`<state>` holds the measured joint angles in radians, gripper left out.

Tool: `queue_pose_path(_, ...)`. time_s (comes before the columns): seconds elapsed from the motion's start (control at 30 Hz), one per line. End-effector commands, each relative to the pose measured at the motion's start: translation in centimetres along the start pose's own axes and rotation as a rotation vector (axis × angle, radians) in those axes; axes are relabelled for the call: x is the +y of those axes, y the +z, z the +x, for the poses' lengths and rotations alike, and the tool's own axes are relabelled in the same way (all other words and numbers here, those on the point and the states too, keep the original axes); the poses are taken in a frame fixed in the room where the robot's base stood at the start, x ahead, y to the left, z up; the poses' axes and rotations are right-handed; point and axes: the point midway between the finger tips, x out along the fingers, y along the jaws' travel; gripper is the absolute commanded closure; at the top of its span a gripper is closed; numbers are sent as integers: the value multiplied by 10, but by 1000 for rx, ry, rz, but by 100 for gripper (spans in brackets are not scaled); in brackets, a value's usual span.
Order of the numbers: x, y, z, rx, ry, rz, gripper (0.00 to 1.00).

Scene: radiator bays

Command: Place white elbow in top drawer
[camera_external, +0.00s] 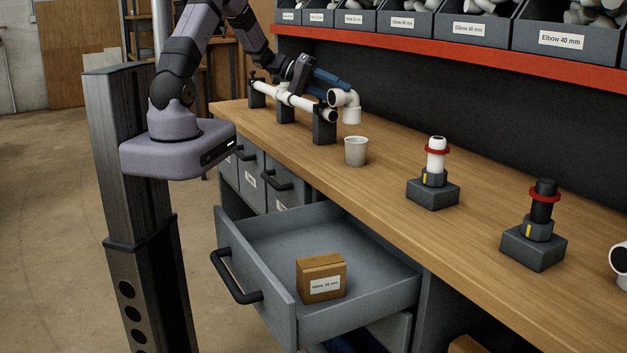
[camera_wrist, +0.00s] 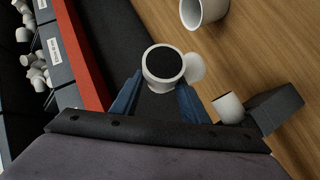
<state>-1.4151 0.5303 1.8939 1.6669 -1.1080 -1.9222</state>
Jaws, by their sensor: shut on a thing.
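A white elbow (camera_external: 350,99) is held in my gripper (camera_external: 333,87) above the back of the bench, near the white pipe on its stands. In the wrist view the elbow (camera_wrist: 164,66) sits between the blue fingers of my gripper (camera_wrist: 158,92), with one round opening facing the camera. The fingers are shut on it. The top drawer (camera_external: 252,285) is pulled open at the front of the bench, below and to the front of my gripper. A small cardboard box (camera_external: 321,279) with a label stands inside it, with bare drawer floor around it.
A white pipe assembly (camera_external: 293,100) rests on dark stands beside my gripper. A white cup (camera_external: 356,151) stands on the bench (camera_external: 385,184). Two dark fixtures with a white fitting (camera_external: 436,160) and a black fitting (camera_external: 543,203) stand to the right. Labelled bins (camera_external: 404,24) line the red-edged shelf above.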

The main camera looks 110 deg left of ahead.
Motion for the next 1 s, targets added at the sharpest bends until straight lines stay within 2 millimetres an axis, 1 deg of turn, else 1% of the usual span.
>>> queue_pose_path(0.17,1,0,0,-1,1,1,87)
queue_pose_path(0.27,7,9,6,-20,10,8,87)
queue_pose_path(0.37,17,26,15,-55,25,23,87)
queue_pose_path(0.47,31,51,27,-103,48,45,87)
queue_pose_path(0.57,48,83,40,-163,76,72,87)
queue_pose_path(0.67,66,120,52,-231,108,104,87)
queue_pose_path(0.7,73,136,58,-258,121,117,87)
queue_pose_path(0.77,81,160,65,-298,140,136,87)
queue_pose_path(0.8,86,178,71,-327,152,149,87)
queue_pose_path(0.87,92,206,80,-369,172,168,87)
queue_pose_path(0.9,96,226,85,-400,185,181,87)
queue_pose_path(0.97,101,257,92,-444,206,202,87)
queue_pose_path(1.0,104,278,96,-473,219,215,87)
